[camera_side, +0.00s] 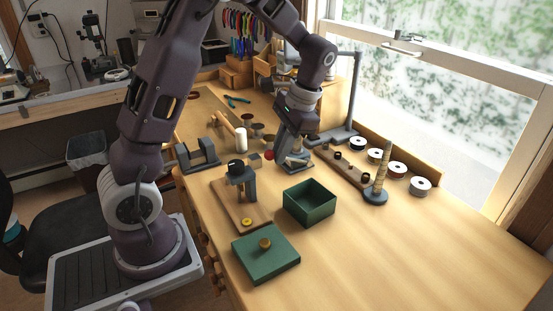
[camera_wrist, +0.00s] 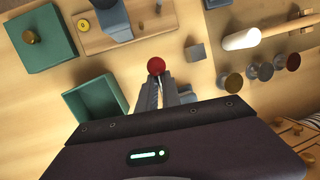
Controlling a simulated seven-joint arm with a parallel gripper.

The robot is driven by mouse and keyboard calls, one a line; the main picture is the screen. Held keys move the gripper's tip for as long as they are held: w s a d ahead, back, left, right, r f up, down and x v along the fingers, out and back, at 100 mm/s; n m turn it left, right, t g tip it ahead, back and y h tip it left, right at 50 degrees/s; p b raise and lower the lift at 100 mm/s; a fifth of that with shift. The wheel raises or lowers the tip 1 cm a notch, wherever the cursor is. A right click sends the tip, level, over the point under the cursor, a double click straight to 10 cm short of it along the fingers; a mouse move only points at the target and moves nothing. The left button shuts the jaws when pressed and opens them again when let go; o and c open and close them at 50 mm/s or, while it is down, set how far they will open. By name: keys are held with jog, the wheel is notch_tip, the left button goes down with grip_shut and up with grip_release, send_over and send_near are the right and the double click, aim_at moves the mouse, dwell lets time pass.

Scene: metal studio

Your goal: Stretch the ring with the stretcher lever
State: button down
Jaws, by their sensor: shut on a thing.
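The red ball knob (camera_side: 269,156) of the stretcher lever is at the tips of my gripper (camera_side: 284,157). In the wrist view the red knob (camera_wrist: 156,65) shows just past the fingertips (camera_wrist: 158,84), which are closed on the lever. The grey stretcher base (camera_side: 299,161) stands on the bench under my gripper, partly hidden by it. A small yellow ring-like piece (camera_side: 247,222) lies on the wooden board, apart from my gripper; it also shows in the wrist view (camera_wrist: 82,25). I cannot see a ring on the stretcher.
An open green box (camera_side: 310,204) and its green lid (camera_side: 266,255) stand in front. A wooden board (camera_side: 226,208) carries a dark press. A white-headed mallet (camera_side: 241,138) and a tapered mandrel (camera_side: 382,172) stand nearby. Spools (camera_side: 397,168) line the window side. The front right is clear.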

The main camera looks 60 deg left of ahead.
jog(key=shift+w+a+r, duration=0.1)
jog(key=shift+w+r, duration=1.2)
jog(key=shift+w, duration=0.25)
jog(key=shift+w+r, duration=0.3)
jog(key=shift+w, duration=0.25)
jog(key=shift+a, duration=0.1)
jog(key=c, duration=1.5)
grip_release()
jog(key=shift+c, duration=0.2)
